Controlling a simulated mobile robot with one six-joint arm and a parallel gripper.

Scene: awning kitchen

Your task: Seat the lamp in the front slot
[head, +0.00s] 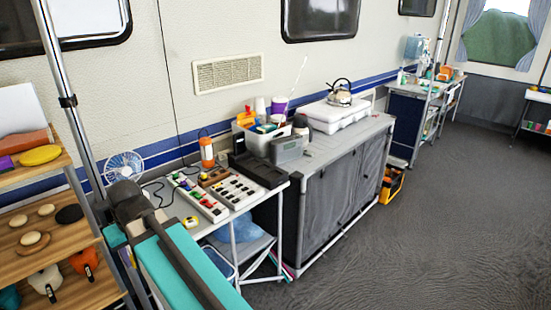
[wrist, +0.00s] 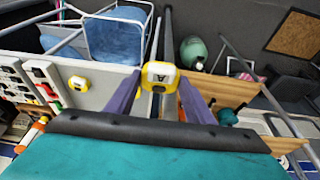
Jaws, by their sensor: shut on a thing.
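My gripper (wrist: 160,90) is shut on a small yellow-and-white block (wrist: 160,76) with a dark mark on its face, held between two purple fingers. I cannot tell for sure that it is the lamp. A similar yellow block (wrist: 78,83) lies on the grey table; it also shows in the head view (head: 190,221). An orange lantern (head: 207,152) stands at the back of that table. Two white slotted strips (head: 200,197) (head: 236,188) lie on the table; I cannot tell which slot is the front one. In the head view my arm hides the fingers and their load.
A black tray (head: 257,168) lies behind the strips. A white fan (head: 124,166) stands by the wall. Wooden shelves (head: 40,258) with several items stand at the left. A grey cabinet (head: 335,185) stands right of the table. The floor (head: 440,220) at right is clear.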

